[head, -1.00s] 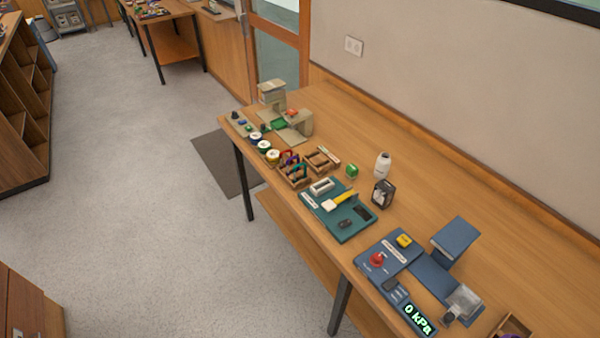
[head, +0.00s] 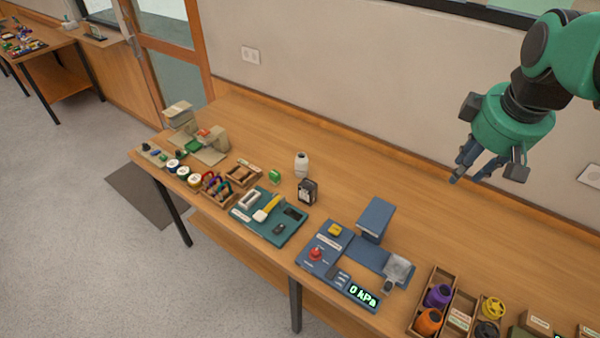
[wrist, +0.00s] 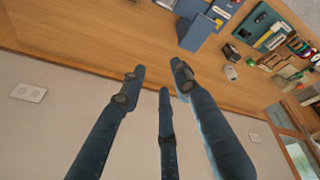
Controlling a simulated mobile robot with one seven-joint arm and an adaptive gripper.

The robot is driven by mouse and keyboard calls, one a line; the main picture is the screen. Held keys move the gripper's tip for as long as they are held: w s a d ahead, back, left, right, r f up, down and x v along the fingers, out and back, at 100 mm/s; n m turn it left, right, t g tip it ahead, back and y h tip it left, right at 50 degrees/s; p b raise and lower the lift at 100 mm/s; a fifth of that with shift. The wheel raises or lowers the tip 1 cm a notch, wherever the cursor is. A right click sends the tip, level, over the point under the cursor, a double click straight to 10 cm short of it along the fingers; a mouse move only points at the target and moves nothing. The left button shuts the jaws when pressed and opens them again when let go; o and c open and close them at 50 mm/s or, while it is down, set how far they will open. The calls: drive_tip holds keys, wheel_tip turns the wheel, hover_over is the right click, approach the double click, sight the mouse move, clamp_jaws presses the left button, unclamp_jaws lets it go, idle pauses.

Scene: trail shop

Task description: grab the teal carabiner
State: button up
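Several coloured carabiners sit in a small wooden tray (head: 222,200) on the long bench, left of the teal-green board. A teal-looking carabiner (head: 226,188) seems to be at the tray's right side, beside red and purple ones; it is too small to make out clearly. My gripper (head: 470,172) is high above the bench at the right, far from the tray. Its fingers are apart with nothing between them, as the wrist view (wrist: 160,76) shows.
A teal-green board (head: 284,235) with tools lies right of the tray. Further right are a blue pressure panel (head: 312,262), a blue upright block (head: 376,217) and bins of spools. A white bottle (head: 301,166) stands behind. The bench's back right is clear.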

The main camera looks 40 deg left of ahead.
drive_tip(key=w+a+f+n+g+p, duration=0.15)
drive_tip(key=a+n, duration=0.25)
drive_tip(key=a, duration=0.8)
drive_tip(key=w+a+f+n+p, duration=0.25)
drive_tip(key=a+n, duration=0.25)
drive_tip(key=a, duration=0.8)
drive_tip(key=w+a+f+n+g+p, duration=0.1)
drive_tip(key=a+f+n+p, duration=0.2)
drive_tip(key=a, duration=0.9)
drive_tip(key=s+a+f+n+p, duration=0.1)
drive_tip(key=s+a+f+n, duration=0.3)
drive_tip(key=a, duration=0.6)
drive_tip(key=s+a+f+n+h+p, duration=0.1)
drive_tip(key=s+a+f+n, duration=0.3)
drive_tip(key=s+a+f, duration=0.4)
drive_tip(key=s+a+f+n+p, duration=0.2)
drive_tip(key=s+a+f+n, duration=0.3)
drive_tip(key=a+f, duration=0.3)
drive_tip(key=s+a+g, duration=0.1)
drive_tip(key=a, duration=0.3)
drive_tip(key=shift+h, duration=0.3)
drive_tip(key=shift+s, duration=0.1)
drive_tip(key=shift+f, duration=4.35)
